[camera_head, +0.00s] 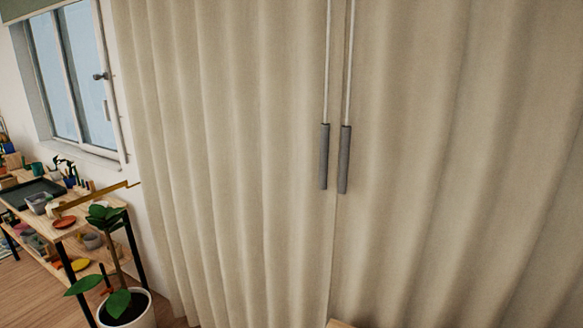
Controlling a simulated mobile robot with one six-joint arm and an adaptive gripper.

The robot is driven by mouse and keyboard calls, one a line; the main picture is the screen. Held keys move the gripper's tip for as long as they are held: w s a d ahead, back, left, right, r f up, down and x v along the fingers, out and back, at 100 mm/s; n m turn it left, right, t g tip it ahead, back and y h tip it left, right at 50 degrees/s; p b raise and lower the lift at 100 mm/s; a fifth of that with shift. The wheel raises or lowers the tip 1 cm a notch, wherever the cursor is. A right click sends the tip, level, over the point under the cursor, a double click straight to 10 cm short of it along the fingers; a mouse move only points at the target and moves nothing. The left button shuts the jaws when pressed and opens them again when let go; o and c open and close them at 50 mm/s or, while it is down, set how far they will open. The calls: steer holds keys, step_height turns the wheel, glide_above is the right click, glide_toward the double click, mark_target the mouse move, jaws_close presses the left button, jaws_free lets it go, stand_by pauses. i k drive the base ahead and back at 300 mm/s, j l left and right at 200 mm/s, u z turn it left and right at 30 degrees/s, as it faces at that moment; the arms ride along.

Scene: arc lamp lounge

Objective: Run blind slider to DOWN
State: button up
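A green blind (38,8) shows at the top left, above the window (70,75); only its lower part is in view. I cannot make out a slider or a DOWN mark for certain. Two thin pale rods with grey handles, a left handle (324,157) and a right handle (344,160), hang side by side in front of the closed beige curtains (230,150). My gripper is not in view.
A wooden shelf table (85,218) with a dark tray (32,193) and several pots stands under the window. A brass-coloured bar (97,198) crosses near its right end. A potted plant (127,312) stands before it. A small wooden edge (341,324) shows at bottom centre.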

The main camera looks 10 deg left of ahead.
mark_target(96, 77)
steer(key=u, duration=1.55)
steer(key=i+j+u, duration=0.3)
steer(key=i, duration=0.7)
steer(key=i+u, duration=0.3)
steer(key=i, duration=0.65)
